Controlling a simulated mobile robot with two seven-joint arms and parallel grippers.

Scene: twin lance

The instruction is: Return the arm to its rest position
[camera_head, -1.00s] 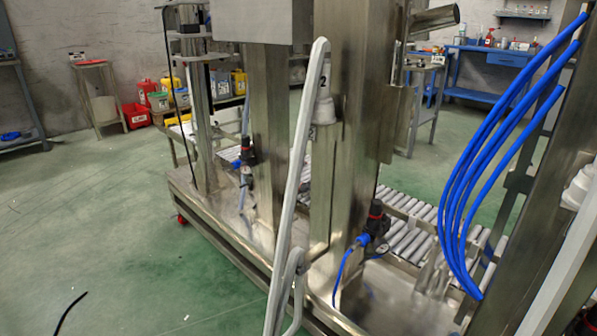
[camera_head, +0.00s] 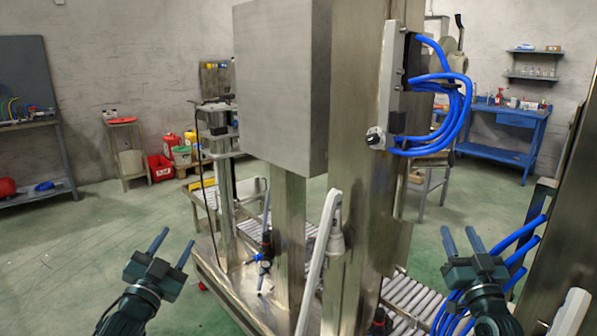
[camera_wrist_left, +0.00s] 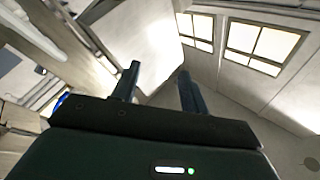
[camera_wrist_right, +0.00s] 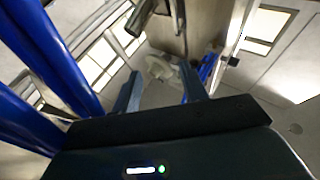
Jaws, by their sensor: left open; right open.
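My left gripper (camera_head: 168,247) is raised at the lower left of the head view, its fingers pointing up and apart. Nothing is between them. In the left wrist view its two fingers (camera_wrist_left: 158,85) stand apart and empty, with windows and ceiling behind. My right gripper (camera_head: 461,240) is raised at the lower right of the head view, fingers up and apart, empty. In the right wrist view its fingers (camera_wrist_right: 160,88) are apart too, with blue hoses close by on the left. Both forearms run out of the bottom of the head view.
A steel machine frame with a wide column (camera_head: 360,150) and a grey box (camera_head: 280,85) stands ahead between my grippers. Blue hoses (camera_head: 520,240) hang close to my right gripper. A roller conveyor (camera_head: 412,300) lies low behind. Green floor (camera_head: 60,270) is open at left.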

